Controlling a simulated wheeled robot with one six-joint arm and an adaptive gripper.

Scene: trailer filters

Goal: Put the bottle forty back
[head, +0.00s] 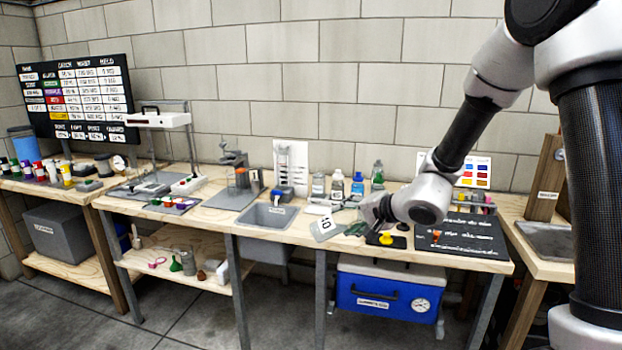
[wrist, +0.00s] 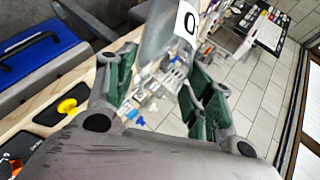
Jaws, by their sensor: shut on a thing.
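The bottle forty (head: 322,236) is a grey, see-through bottle with a white label reading 40. It is tilted, at the end of my gripper (head: 348,227), over the front part of the bench by the sink. In the wrist view my gripper (wrist: 158,75) has green-padded fingers on both sides of the bottle (wrist: 158,38), with part of the label showing at the top. The gripper is shut on the bottle. The bottle's base and its exact gap to the bench cannot be made out.
Several small bottles (head: 337,184) stand at the back of the bench behind my gripper. A sink (head: 268,217) lies to the left. A yellow knob (head: 386,239) on a black pad and a black board (head: 462,236) lie to the right. A blue cooler (head: 384,297) stands below.

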